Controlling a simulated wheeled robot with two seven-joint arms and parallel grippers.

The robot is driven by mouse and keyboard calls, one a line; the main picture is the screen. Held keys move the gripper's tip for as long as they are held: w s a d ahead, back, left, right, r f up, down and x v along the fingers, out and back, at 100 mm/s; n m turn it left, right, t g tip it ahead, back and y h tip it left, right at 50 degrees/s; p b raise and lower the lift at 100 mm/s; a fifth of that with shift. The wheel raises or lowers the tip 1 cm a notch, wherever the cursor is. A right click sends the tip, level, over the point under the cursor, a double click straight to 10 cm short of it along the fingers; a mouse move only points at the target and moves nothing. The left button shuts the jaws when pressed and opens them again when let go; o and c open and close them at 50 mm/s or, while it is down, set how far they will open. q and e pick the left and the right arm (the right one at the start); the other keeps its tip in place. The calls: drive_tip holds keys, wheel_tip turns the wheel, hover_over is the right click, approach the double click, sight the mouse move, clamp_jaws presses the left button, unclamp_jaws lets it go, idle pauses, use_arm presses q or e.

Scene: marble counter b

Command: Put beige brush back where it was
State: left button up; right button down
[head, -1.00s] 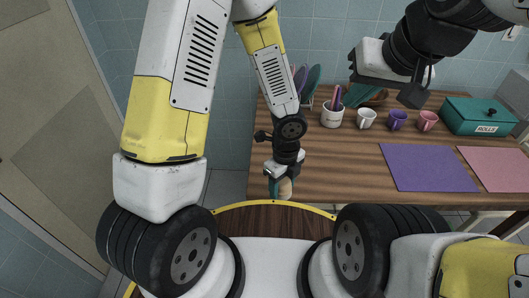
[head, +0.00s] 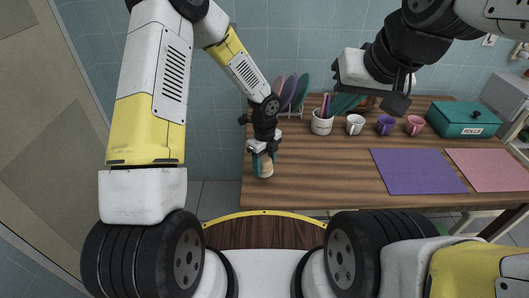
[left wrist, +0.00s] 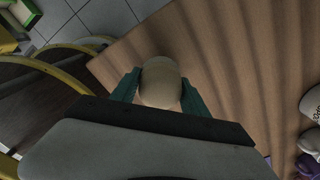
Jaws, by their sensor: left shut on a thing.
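The beige brush (head: 265,168) is between the teal fingers of my left gripper (head: 263,160), at the left end of the wooden counter. In the left wrist view the brush (left wrist: 160,82) shows as a rounded beige end between both fingers, and the gripper is shut on it. The rest of the brush is hidden by the gripper. My right gripper (head: 348,104) hangs behind the mugs, its teal fingers partly hidden by its own body; I cannot tell whether it is open.
A white crock (head: 321,124) holds sticks. White (head: 355,125), purple (head: 385,125) and pink (head: 414,125) mugs stand right of it. Plates (head: 289,92) stand in a rack. A purple mat (head: 418,170), pink mat (head: 490,168) and teal box (head: 463,120) lie right. The counter's front middle is bare.

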sight(265, 171)
use_arm(q)
drive_tip(key=shift+w+f, duration=0.1)
drive_tip(key=shift+f, duration=1.65)
drive_tip(key=shift+f, duration=0.15)
drive_tip(key=o, duration=1.4)
drive_tip(key=shift+o, duration=0.2)
